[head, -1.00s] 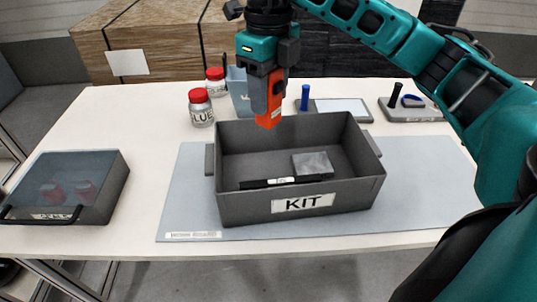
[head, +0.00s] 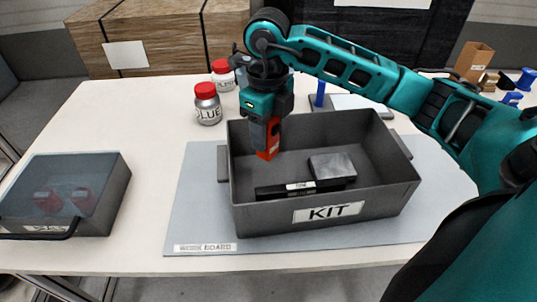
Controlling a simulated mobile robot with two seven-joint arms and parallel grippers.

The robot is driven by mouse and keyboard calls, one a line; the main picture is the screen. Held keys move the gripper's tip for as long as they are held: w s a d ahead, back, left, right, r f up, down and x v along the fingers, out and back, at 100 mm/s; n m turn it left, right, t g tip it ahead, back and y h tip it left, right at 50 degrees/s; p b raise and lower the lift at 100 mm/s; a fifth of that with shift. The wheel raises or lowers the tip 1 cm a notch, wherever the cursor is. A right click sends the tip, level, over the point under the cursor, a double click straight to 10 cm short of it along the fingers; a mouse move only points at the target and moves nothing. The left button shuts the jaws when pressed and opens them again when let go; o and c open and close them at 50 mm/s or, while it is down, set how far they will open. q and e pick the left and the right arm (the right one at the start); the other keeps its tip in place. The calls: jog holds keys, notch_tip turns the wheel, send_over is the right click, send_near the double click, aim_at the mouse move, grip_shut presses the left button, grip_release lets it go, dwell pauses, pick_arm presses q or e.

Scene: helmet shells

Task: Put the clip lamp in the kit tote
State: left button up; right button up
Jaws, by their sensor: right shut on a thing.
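The dark grey kit tote (head: 250,217), with a KIT label on its front, stands open on the grey work mat. My right gripper (head: 264,129) points down over its back left part. It is shut on an orange-red piece (head: 271,146), which I take to be the clip lamp. The fingers partly cover it. Its lower end shows against the tote's inside; I cannot tell whether it touches the floor. A grey block (head: 332,167) and a black bar with a white label (head: 290,190) lie in the tote. My left gripper is not in view.
Glue jars with red lids stand behind the tote at left, one nearer (head: 207,106) and one farther (head: 221,76). A clear-lidded box (head: 90,205) sits at the table's left. A blue upright object (head: 320,91) stands behind the tote. The table between box and mat is clear.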

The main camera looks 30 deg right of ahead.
aim_at(267, 155)
jog(key=shift+f, duration=3.25)
jog(key=shift+f+b, duration=0.2)
jog(key=shift+b, duration=0.2)
jog(key=o, duration=1.1)
notch_tip(267, 155, up, 12)
jog(key=shift+r+p, duration=0.2)
jog(key=shift+p, duration=0.4)
